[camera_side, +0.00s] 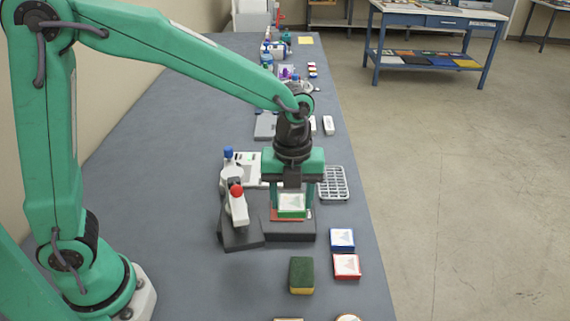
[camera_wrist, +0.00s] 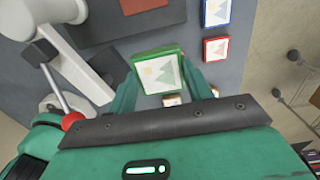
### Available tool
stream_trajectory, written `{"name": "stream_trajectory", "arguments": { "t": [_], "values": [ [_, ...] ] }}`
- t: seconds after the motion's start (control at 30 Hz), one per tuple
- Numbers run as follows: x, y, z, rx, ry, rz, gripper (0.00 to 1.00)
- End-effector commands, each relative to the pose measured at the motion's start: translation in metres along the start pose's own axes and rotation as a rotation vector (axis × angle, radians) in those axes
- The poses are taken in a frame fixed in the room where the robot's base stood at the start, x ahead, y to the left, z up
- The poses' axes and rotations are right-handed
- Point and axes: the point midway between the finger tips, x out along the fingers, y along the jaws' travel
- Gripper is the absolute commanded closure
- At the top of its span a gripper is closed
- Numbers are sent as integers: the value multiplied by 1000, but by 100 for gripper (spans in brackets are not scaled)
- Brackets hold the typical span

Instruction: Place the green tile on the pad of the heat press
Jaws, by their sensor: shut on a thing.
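My gripper (camera_side: 291,200) is shut on the green tile (camera_side: 292,205), a square with a green rim and a pale picture face. In the wrist view the green tile (camera_wrist: 158,72) sits between my two green fingers (camera_wrist: 160,84). The heat press (camera_side: 237,207) has a dark base, a white arm swung to the left and a red knob. Its reddish pad (camera_side: 276,215) shows just below the tile in the side view, mostly hidden. In the wrist view the pad (camera_wrist: 142,5) shows at the top edge, clear of the tile. The tile appears held above the press; the exact gap is unclear.
A blue tile (camera_side: 342,239) and a red tile (camera_side: 346,266) lie right of the press. A green-and-yellow sponge (camera_side: 302,275) lies in front. A grey rack (camera_side: 333,183) stands behind right. The press's white arm (camera_wrist: 75,62) is close to my gripper's left.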

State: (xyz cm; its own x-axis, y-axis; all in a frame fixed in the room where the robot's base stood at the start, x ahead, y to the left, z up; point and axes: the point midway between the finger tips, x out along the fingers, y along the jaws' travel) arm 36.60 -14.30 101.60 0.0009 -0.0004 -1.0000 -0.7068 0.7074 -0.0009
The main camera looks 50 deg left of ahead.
Motion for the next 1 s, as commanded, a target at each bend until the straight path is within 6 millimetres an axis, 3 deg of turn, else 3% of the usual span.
{"name": "stream_trajectory", "arguments": {
  "t": [0.6,1.0],
  "values": [
    [56,10,92,-3,1,2,75],
    [64,10,102,0,0,0,75]
  ]
}}
